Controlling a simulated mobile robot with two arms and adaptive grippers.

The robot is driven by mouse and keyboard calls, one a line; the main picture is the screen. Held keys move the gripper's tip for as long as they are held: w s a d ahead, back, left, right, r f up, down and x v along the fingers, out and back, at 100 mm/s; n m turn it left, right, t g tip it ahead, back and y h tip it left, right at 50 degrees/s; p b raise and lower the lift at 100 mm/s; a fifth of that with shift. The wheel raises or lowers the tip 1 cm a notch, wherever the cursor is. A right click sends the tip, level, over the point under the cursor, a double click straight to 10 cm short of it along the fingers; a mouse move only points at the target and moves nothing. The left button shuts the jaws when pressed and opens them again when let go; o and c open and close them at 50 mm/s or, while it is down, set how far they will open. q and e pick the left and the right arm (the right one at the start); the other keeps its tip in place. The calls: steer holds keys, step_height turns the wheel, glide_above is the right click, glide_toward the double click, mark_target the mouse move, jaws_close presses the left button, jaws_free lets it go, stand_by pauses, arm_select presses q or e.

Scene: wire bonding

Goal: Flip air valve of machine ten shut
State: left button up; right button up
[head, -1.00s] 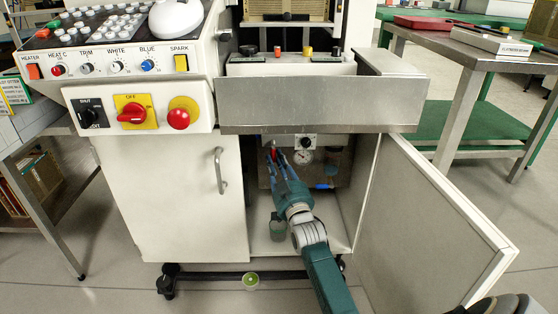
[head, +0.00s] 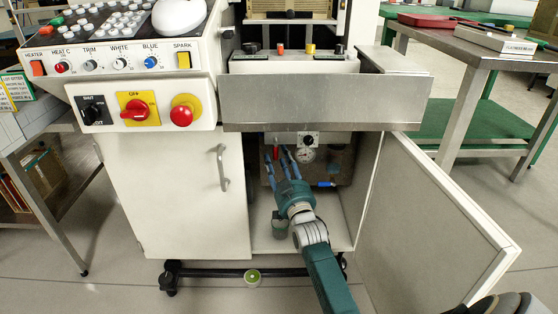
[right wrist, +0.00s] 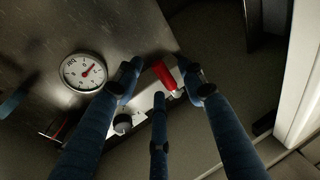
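The air valve's red handle (right wrist: 163,76) shows in the right wrist view on a pale fitting, at the far end of my fingers. In the head view it is a small red spot (head: 276,153) inside the open cabinet, partly hidden by my fingers. My right gripper (right wrist: 160,88) reaches into the cabinet with its blue fingers spread. Two fingertips stand on either side of the handle and the third is below it. I cannot tell whether any finger touches the handle.
A round pressure gauge (right wrist: 83,73) is beside the valve, with a black knob (head: 308,140) above it in the head view. The cabinet door (head: 430,220) hangs open on the right. A metal ledge (head: 320,103) overhangs the opening.

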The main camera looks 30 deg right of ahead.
steer(key=v, duration=1.1)
steer(key=shift+s, duration=0.35)
